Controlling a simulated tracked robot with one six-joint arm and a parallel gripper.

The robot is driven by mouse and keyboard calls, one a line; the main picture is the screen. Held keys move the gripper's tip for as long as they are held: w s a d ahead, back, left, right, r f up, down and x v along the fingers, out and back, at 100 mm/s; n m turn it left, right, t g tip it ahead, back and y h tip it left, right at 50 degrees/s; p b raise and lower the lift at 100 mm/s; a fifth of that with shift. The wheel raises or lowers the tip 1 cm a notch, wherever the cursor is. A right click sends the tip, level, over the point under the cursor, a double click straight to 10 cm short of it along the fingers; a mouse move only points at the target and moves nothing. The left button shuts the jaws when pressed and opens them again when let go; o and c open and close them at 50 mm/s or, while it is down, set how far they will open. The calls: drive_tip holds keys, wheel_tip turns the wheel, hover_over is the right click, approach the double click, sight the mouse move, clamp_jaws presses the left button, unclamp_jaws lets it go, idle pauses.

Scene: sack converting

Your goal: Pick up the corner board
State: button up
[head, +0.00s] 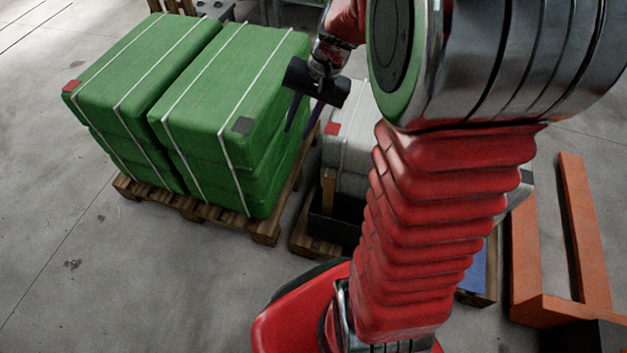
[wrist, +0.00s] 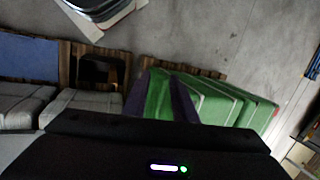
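A narrow brown upright piece (head: 328,190), which looks like the corner board, stands at a black bin (head: 335,228) beside the pale sacks in the head view. My arm hides part of that area. My gripper (head: 299,131) hangs above and to the left of this piece, in front of the green sacks' right side. Its two dark fingers are apart with nothing seen between them. The wrist view also shows the fingers spread (wrist: 166,84), with green sacks behind them. The black bin (wrist: 101,69) is left of the fingers there; I cannot make out the board in it.
Green strapped sacks (head: 222,85) are stacked on a wooden pallet (head: 195,207) at the left. Pale sacks (head: 348,140) stand right of them. An orange frame (head: 585,225) and a blue surface (head: 478,272) lie at the right. The floor at front left is clear.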

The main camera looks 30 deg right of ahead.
drive_tip(key=w+d+f+m+t+y, duration=0.1)
drive_tip(key=d+f+m+y, duration=0.15)
drive_tip(key=d+f, duration=0.45)
drive_tip(key=w+d+f+m+y, duration=0.15)
drive_tip(key=d+f+m, duration=0.25)
drive_tip(key=f, duration=0.5)
drive_tip(key=w+d+f+m+t+y, duration=0.1)
drive_tip(key=d+f+m, duration=0.2)
drive_tip(key=d+f, duration=0.4)
drive_tip(key=s+d+f+m+t, duration=0.1)
drive_tip(key=s+f+m+t, duration=0.1)
drive_tip(key=f, duration=0.7)
drive_tip(key=s+d+f+m+t, duration=0.2)
drive_tip(key=s+f+m, duration=0.2)
drive_tip(key=f, duration=0.5)
drive_tip(key=s+d+f+m+t, duration=0.2)
drive_tip(key=s+f+m, duration=0.1)
drive_tip(key=f, duration=0.6)
drive_tip(key=shift+s+d+m+t, duration=0.25)
drive_tip(key=shift+s+m+t, duration=0.05)
drive_tip(key=shift+m+t, duration=0.15)
drive_tip(key=shift+w+a, duration=0.1)
drive_tip(key=x, duration=0.8)
drive_tip(key=shift+a+f, duration=0.15)
